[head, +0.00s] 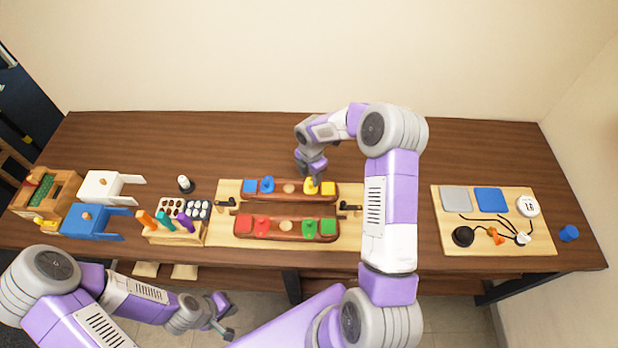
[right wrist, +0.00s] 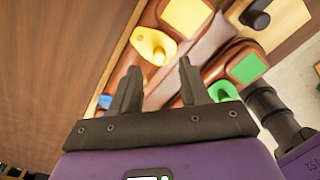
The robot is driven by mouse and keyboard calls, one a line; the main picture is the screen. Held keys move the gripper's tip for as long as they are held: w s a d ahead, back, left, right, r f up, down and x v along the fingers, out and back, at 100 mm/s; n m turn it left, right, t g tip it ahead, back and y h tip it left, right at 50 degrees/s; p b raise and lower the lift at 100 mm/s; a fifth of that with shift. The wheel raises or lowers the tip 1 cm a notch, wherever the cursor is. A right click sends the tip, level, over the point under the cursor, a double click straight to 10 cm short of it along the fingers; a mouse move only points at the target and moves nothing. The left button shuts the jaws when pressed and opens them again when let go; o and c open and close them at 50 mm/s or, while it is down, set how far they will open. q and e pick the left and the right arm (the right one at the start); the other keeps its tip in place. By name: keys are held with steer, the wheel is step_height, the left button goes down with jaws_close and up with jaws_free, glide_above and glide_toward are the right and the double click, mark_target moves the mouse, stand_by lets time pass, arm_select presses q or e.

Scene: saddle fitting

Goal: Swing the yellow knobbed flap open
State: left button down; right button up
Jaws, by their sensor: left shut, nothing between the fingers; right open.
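The yellow knobbed flap (head: 312,188) is a teardrop-shaped piece on the far reddish-brown wooden bar (head: 285,196), just left of a yellow square (head: 328,188). In the right wrist view the flap (right wrist: 150,44) shows with its round knob beyond the fingertips. My right gripper (head: 311,174) is open above the far side of the bar, close to the flap. In the right wrist view nothing is between its fingers (right wrist: 159,68); whether a finger touches the flap I cannot tell. My left gripper (head: 225,323) is shut and empty, low in front of the table.
The near bar (head: 271,228) carries red and green flaps and squares. Both bars lie on a pale board (head: 222,240) with black fittings at its sides. A tool block (head: 170,238) stands left; another board (head: 545,242) lies right. The table behind is clear.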

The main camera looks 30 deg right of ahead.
mark_target(311, 183)
step_height(311, 183, down, 4)
steer(key=shift+f, duration=0.1)
jaws_close()
stand_by(0.4)
